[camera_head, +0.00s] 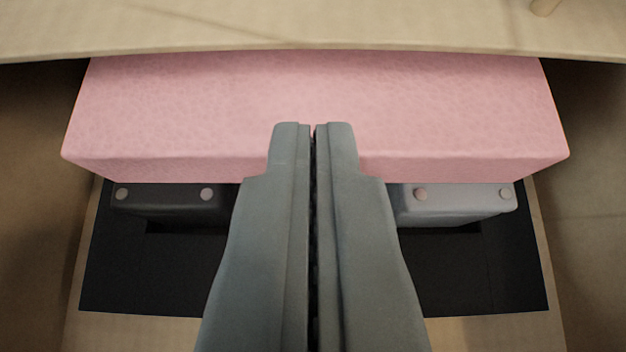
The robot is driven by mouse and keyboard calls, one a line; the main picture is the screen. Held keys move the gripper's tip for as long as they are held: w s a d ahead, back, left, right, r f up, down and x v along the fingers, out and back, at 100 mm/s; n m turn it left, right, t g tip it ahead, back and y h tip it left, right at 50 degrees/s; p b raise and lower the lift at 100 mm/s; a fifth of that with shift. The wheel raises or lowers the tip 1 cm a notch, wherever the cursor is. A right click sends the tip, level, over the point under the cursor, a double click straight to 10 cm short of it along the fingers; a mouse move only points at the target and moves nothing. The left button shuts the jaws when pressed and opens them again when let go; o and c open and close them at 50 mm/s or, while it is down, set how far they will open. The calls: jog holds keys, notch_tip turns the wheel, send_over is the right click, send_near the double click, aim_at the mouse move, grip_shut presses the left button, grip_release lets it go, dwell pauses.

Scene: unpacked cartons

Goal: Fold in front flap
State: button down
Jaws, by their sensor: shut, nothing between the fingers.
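A beige cardboard panel (300,25) crosses the top of the view, with its slightly bowed lower edge running the full width. I cannot tell for certain whether it is the front flap. A wide pink, fine-textured block (180,110) lies just below that edge, between brown carton-coloured surfaces at both sides. My gripper (313,128) comes up from the bottom middle. Its two grey fingers are shut together and empty. The fingertips overlap the pink block in the picture and hide its middle. I cannot tell whether they touch it. The fingertips appear below the panel's edge.
Brown surfaces stand at left (30,200) and right (590,200). Below the pink block are a dark box-like part (170,207) and a lighter grey one (450,205), each with round studs, over a black area (130,275). A small beige piece shows at top right.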

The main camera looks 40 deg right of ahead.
jog(key=shift+f, duration=0.15)
notch_tip(320, 180, up, 7)
jog(key=shift+w+d, duration=0.25)
jog(key=shift+w, duration=0.05)
dwell(0.6)
